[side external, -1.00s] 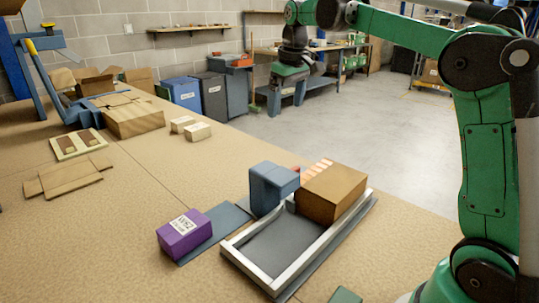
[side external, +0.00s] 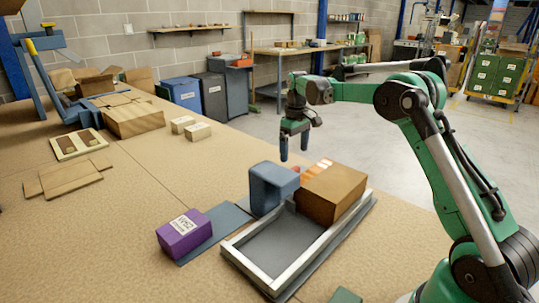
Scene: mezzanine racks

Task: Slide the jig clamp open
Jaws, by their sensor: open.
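The jig on the bench has a raised light-metal rim (side external: 338,238) around a grey bed. A blue block (side external: 270,188), which looks like the clamp, stands at the jig's far left corner. A brown box (side external: 333,192) sits inside the jig at its far end, beside the blue block. My gripper (side external: 294,156) is open and empty, fingers pointing down, above and behind the blue block and apart from it. Whether the clamp is open or closed, I cannot tell.
A purple labelled box (side external: 184,233) sits on a grey strip (side external: 226,218) left of the jig. Orange-and-white striped pieces (side external: 318,169) show behind the brown box. Two small pale blocks (side external: 190,128) lie farther back.

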